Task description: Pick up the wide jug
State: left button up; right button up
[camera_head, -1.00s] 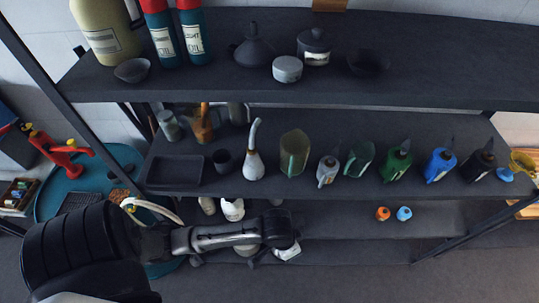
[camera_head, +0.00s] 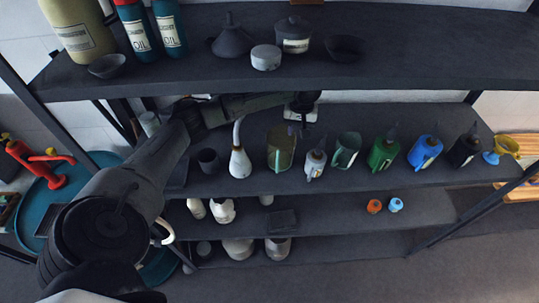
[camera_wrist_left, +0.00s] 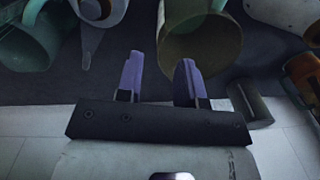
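An olive jug (camera_head: 274,162), the widest-looking jug, stands upright on the middle shelf; I take it for the wide jug. A green jug (camera_head: 346,150) stands to its right, beyond a small white can (camera_head: 315,164). My left gripper (camera_head: 303,122) is above the shelf, just behind and right of the olive jug. In the left wrist view, the gripper (camera_wrist_left: 160,72) is open, its two lavender fingers apart with nothing between them. My right gripper is not in view.
A white long-necked bottle (camera_head: 240,162) and a dark cup (camera_head: 208,161) stand left of the olive jug. Green (camera_head: 383,153), blue (camera_head: 425,152) and black (camera_head: 463,151) cans stand to the right. The upper shelf (camera_head: 400,68) is close above my arm.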

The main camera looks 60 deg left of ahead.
aim_at(280, 154)
pick_arm(q)
jog(key=shift+s+a+f, duration=0.15)
jog(key=shift+a+f, duration=0.05)
jog(key=shift+f, duration=0.05)
notch_tip(280, 154, down, 2)
jog(key=shift+f+p, duration=0.1)
jog(key=shift+p, duration=0.5)
notch_tip(280, 154, down, 3)
jog(key=shift+f+p, duration=0.15)
jog(key=shift+p, duration=0.45)
jog(key=shift+f, duration=0.55)
grip_shut()
